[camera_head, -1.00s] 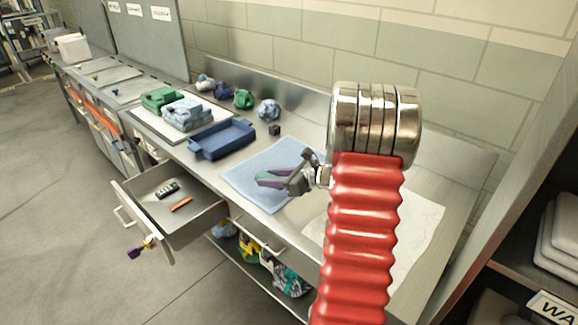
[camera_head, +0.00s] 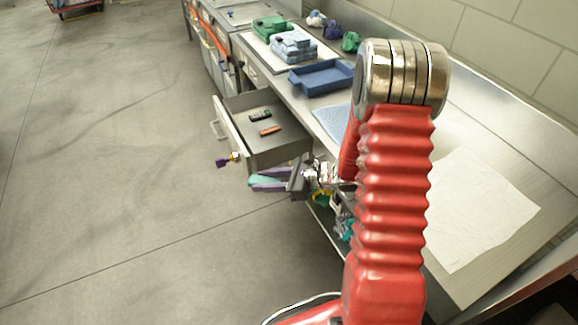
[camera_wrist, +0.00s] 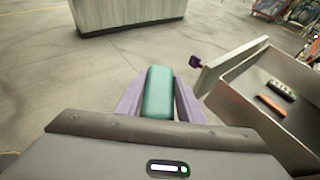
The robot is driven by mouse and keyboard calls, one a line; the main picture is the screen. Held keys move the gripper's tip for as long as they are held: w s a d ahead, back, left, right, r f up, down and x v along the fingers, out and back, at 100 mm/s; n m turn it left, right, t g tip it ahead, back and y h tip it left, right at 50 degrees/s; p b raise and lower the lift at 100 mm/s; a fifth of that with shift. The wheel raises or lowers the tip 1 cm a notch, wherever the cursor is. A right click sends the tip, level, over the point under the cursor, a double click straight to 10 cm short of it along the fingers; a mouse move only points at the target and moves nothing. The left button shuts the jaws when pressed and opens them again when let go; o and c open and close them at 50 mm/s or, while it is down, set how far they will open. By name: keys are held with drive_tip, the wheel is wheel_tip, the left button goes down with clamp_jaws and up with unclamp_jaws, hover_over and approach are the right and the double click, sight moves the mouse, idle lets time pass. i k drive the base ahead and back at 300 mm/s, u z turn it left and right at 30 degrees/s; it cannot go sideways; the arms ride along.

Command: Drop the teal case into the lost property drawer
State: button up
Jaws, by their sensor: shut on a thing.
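My gripper (camera_head: 268,182) is shut on the teal case (camera_wrist: 158,92), which sits between its purple fingers in the wrist view. In the head view the teal case (camera_head: 262,180) shows only in part between the fingers. The open drawer (camera_head: 240,132) stands out from the bench, and it also shows at the right of the wrist view (camera_wrist: 236,98). The gripper is outside the drawer, beside its near side in the head view. A dark remote-like item (camera_head: 260,115) and an orange item (camera_head: 270,130) lie in the drawer.
A purple tag (camera_head: 222,162) hangs at the drawer front. A shelf with bags is under the bench.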

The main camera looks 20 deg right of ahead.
sight(291, 128)
drive_tip(key=k, duration=1.3)
drive_tip(key=u, duration=0.35)
drive_tip(key=i, duration=1.75)
drive_tip(key=z, duration=0.25)
